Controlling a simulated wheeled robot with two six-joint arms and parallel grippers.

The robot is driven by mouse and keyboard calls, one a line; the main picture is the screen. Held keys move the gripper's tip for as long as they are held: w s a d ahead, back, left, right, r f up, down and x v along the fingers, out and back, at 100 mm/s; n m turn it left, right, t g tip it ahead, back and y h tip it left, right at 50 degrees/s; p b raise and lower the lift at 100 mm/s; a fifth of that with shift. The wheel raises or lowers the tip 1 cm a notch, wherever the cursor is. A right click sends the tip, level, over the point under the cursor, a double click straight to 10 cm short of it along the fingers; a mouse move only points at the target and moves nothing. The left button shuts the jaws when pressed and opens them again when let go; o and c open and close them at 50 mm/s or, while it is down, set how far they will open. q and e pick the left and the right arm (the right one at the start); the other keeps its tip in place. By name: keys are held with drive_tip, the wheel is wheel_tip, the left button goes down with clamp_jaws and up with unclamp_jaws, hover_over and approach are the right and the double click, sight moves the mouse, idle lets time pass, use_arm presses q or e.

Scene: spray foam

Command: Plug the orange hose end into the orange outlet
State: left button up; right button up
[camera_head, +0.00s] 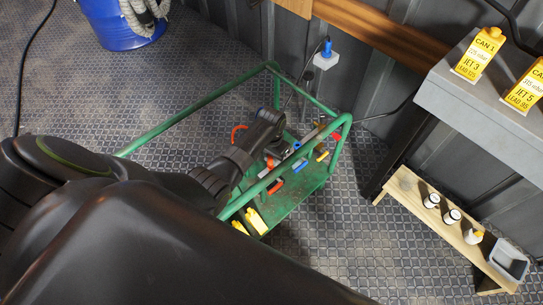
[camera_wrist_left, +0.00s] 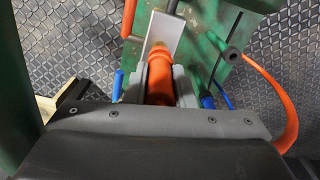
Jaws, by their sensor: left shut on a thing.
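My left gripper (camera_wrist_left: 160,82) is shut on the orange hose end (camera_wrist_left: 159,70), which sits between its two grey fingers. The tip of the hose end points up the picture at a pale metal plate (camera_wrist_left: 166,32); I cannot tell whether it touches. In the head view my left gripper (camera_head: 277,149) is over the green cart (camera_head: 308,188), partly hidden by its own wrist. An orange hose (camera_wrist_left: 282,95) curves down on the right of the wrist view. Another orange piece (camera_wrist_left: 129,17) shows at the top left. I cannot make out the orange outlet for certain. My right gripper is not in view.
The cart's green rail (camera_head: 197,107) runs around the working area. Blue, red and yellow fittings lie close by, including a blue one (camera_wrist_left: 118,86) left of the fingers. A grey bench (camera_head: 455,95) and wooden shelf (camera_head: 427,218) stand right. A blue bucket (camera_head: 125,35) stands at back left.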

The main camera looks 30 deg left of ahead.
use_arm(q)
drive_tip(key=shift+p, duration=0.3)
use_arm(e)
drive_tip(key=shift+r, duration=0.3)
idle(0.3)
use_arm(q)
drive_tip(key=shift+f+b, duration=0.45)
drive_tip(key=shift+f, duration=0.1)
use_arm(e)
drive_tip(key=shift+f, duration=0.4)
use_arm(q)
drive_tip(key=o, duration=1)
wheel_tip(320, 180, up, 6)
drive_tip(key=shift+f+p, duration=0.1)
drive_tip(key=shift+p, duration=1.15)
wheel_tip(320, 180, up, 12)
drive_tip(key=p, duration=0.3)
drive_tip(key=shift+f, duration=0.2)
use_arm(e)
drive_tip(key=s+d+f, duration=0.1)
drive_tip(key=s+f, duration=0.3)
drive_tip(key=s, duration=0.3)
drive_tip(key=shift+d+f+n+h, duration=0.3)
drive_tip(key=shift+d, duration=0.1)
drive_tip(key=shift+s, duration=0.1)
